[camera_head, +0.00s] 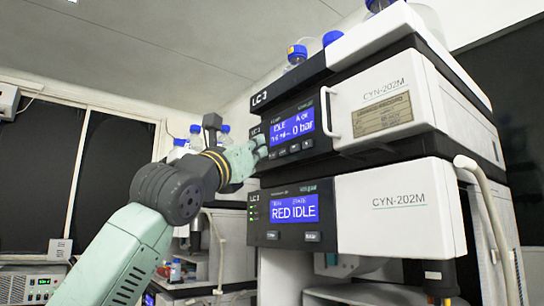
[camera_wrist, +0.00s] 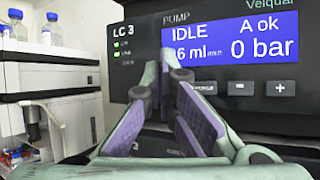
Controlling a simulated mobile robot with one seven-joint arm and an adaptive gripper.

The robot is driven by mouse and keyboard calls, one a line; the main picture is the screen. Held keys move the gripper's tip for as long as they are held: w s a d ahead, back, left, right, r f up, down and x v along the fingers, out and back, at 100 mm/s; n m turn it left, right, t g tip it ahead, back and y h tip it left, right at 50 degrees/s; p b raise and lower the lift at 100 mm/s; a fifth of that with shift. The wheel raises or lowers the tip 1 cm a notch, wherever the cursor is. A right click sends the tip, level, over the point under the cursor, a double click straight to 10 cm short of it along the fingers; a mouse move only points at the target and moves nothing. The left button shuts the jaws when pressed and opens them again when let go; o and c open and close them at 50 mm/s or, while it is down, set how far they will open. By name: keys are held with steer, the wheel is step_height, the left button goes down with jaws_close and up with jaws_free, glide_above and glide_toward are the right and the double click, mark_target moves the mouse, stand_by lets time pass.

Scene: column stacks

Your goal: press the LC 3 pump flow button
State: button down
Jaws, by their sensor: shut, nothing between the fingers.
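The LC 3 pump (camera_head: 292,130) is the upper black-fronted unit. Its blue display (camera_wrist: 240,42) reads IDLE, A ok and 0 bar, with the flow figure partly covered. Below the display is a row of small dark buttons; the minus button (camera_wrist: 245,88) and plus button (camera_wrist: 280,88) show to the right of my fingers. My gripper (camera_wrist: 168,62) is shut and empty, its fingertips in front of the display's lower left part. In the head view my gripper (camera_head: 260,143) is at the panel's left side. The flow button's label is not readable, and I cannot tell whether the fingertips touch the panel.
A second unit (camera_head: 295,209), showing RED IDLE, sits directly below. A white handle (camera_head: 327,112) projects right of the pump panel. Blue-capped bottles (camera_wrist: 53,30) stand on equipment at left. Pale tubing (camera_head: 490,205) hangs on the right side.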

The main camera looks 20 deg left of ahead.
steer(key=shift+w+d, duration=0.1)
steer(key=shift+w, duration=0.05)
steer(key=shift+w+d, duration=0.15)
steer(key=shift+w, duration=0.05)
steer(key=shift+w+d+b, duration=0.25)
steer(key=shift+w+b, duration=0.05)
stand_by(0.7)
stand_by(0.3)
steer(key=shift+s+a, duration=0.5)
steer(key=shift+s, duration=0.15)
steer(key=s+a, duration=0.1)
steer(key=s, duration=0.1)
steer(key=s+a, duration=0.2)
stand_by(0.4)
stand_by(0.6)
